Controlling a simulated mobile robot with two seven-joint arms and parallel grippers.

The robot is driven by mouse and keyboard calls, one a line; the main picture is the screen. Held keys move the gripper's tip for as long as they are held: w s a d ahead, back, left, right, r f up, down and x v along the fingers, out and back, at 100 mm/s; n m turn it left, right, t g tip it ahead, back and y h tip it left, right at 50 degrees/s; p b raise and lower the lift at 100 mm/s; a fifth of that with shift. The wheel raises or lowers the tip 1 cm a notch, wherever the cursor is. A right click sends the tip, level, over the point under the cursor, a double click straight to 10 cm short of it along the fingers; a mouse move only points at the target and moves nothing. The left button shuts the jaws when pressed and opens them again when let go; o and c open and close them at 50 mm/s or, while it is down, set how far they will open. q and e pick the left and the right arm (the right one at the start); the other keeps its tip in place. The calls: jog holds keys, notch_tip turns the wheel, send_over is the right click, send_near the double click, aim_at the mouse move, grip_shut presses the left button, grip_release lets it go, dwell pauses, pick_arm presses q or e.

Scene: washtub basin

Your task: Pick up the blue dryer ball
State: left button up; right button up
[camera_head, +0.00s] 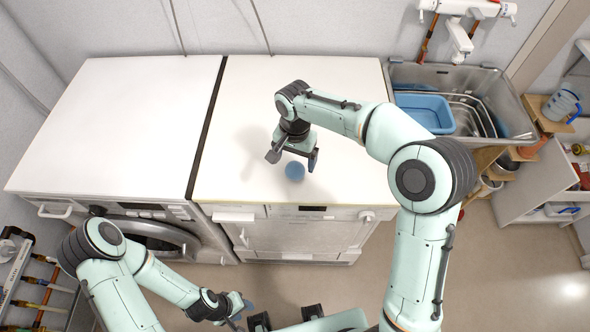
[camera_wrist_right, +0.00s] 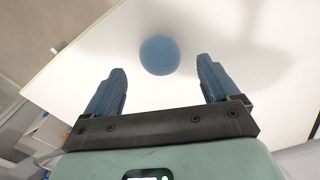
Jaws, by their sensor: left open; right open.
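The blue dryer ball (camera_head: 295,171) rests on the white top of the right-hand machine, near its front edge. In the right wrist view the ball (camera_wrist_right: 160,55) lies ahead of the fingertips, roughly centred between them and clear of both. My right gripper (camera_head: 293,157) is open and empty above the ball, with its fingers apart; it also shows in the right wrist view (camera_wrist_right: 162,78). My left gripper (camera_head: 240,312) is low at the front, below the machine tops and well away from the ball.
The two white machine tops (camera_head: 115,120) are otherwise clear, with a dark gap between them. To the right stands a metal basin (camera_head: 495,80) holding a blue tub (camera_head: 425,108). A wooden shelf (camera_head: 545,112) with a blue jug (camera_head: 562,103) is further right.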

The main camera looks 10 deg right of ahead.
aim_at(295, 165)
notch_tip(295, 165, down, 4)
jog(key=shift+f, duration=0.15)
jog(key=c, duration=1.2)
jog(key=shift+o, duration=0.2)
